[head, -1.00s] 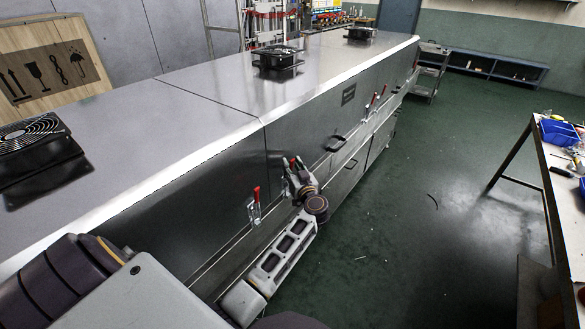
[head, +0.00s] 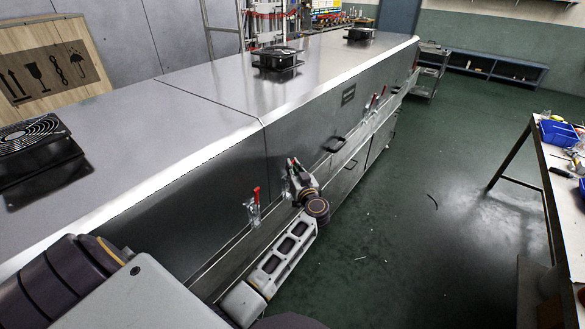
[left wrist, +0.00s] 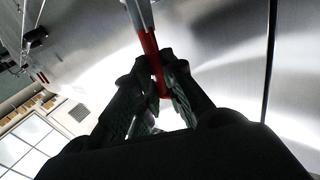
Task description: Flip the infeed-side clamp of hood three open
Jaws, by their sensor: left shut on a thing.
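A toggle clamp with a red handle (left wrist: 149,48) and a silver lever shows in the left wrist view, close to the brushed metal side of the dryer. My left gripper (left wrist: 158,78) is shut on this red handle, with a dark finger on each side of it. In the head view my left gripper (head: 292,164) is at the dryer's front side, just right of the panel seam, and mostly hides the held clamp. Another red-handled clamp (head: 255,202) stands free, left of the seam, its handle upright. My right gripper is not in view.
Two more red-handled clamps (head: 373,101) sit farther along the dryer side, beyond a black pull handle (head: 335,144). Black fans (head: 277,58) stand on the dryer top. A workbench (head: 556,165) with blue bins is at the right. The green floor between is open.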

